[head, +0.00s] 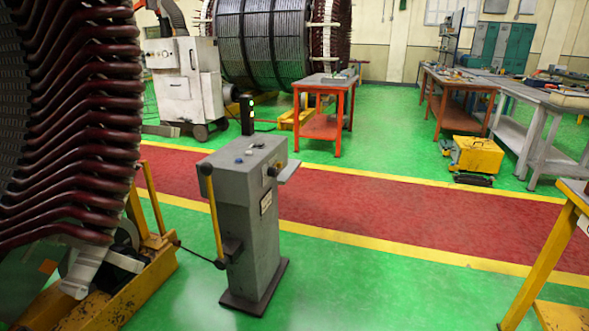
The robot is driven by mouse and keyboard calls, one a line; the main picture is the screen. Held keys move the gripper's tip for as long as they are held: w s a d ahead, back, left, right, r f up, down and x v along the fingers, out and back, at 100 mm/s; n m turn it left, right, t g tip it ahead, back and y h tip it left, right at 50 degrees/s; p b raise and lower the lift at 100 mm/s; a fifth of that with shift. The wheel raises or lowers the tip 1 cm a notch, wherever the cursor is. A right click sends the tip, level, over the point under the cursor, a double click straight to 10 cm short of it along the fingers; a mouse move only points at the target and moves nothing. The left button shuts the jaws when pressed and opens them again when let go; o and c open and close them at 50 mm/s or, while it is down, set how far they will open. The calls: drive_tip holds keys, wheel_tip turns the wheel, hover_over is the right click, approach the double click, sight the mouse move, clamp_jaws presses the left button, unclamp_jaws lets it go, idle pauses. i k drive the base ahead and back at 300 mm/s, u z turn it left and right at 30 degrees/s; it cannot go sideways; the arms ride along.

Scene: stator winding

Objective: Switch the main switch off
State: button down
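A grey control pedestal (243,205) stands upright on the green floor, left of the middle in the head view. A yellow lever (214,215) with a black knob at its top runs down its left side. Small controls (246,153) sit on its sloped top, and a round knob (272,171) is on the upper front face. A label plate (266,203) is below that knob, too small to read. I cannot tell which control is the main switch or how it is set. My gripper is not in view.
A stator with dark red coils (90,120) on a yellow stand (130,290) fills the left side. An orange table (322,128) and workbenches (500,85) stand farther back. A yellow table (548,255) edges in at right. Floor right of the pedestal is clear.

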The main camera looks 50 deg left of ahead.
sight(271, 172)
drive_tip(key=u, duration=2.85)
drive_tip(key=k, duration=0.3)
drive_tip(key=z, duration=1.1)
drive_tip(key=i, duration=1.35)
drive_tip(key=u, duration=0.65)
